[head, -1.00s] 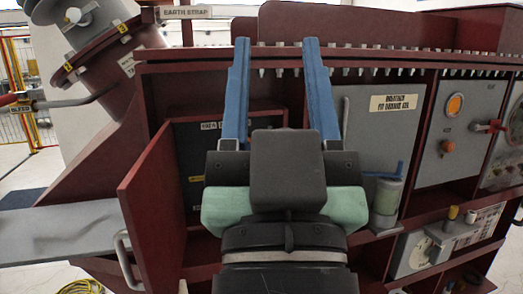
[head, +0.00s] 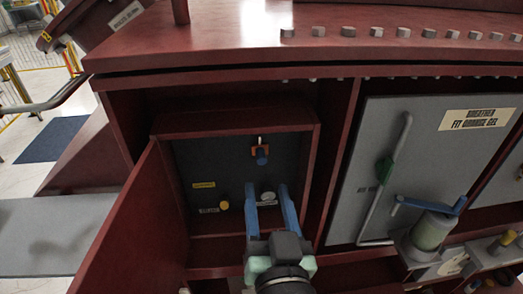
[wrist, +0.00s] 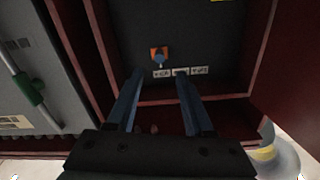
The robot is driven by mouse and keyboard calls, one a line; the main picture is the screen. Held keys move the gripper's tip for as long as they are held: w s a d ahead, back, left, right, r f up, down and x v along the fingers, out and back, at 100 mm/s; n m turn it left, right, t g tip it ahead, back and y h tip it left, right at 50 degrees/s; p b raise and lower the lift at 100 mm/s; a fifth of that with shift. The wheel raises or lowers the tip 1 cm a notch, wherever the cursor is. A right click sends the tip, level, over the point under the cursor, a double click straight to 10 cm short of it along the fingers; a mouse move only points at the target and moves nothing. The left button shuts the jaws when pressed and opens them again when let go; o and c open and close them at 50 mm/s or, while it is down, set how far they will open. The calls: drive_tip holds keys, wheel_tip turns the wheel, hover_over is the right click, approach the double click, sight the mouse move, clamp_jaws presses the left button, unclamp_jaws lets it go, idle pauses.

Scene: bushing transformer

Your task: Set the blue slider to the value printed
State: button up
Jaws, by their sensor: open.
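The blue slider (head: 262,157) sits with an orange piece on the dark back panel (head: 222,165) inside an open red box. It also shows in the wrist view (wrist: 159,60), close beside a row of small white labels (wrist: 181,72) whose print I cannot read. My gripper (head: 267,187) is open and empty, its two blue fingers pointing into the box. In the head view the fingertips are just below the slider, apart from it. In the wrist view (wrist: 160,72) the slider appears between and beyond the fingertips.
The red door (head: 135,225) stands open at left. A yellow knob (head: 224,205), a yellow label (head: 204,185) and a pale round knob (head: 268,197) are on the lower panel. Right of the box are a grey panel (head: 410,165) with a green-gripped handle (head: 384,170) and a breather jar (head: 432,230).

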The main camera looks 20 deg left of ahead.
sight(262, 162)
drive_tip(key=p+x, duration=0.3)
drive_tip(key=x, duration=0.6)
clamp_jaws()
idle(1.3)
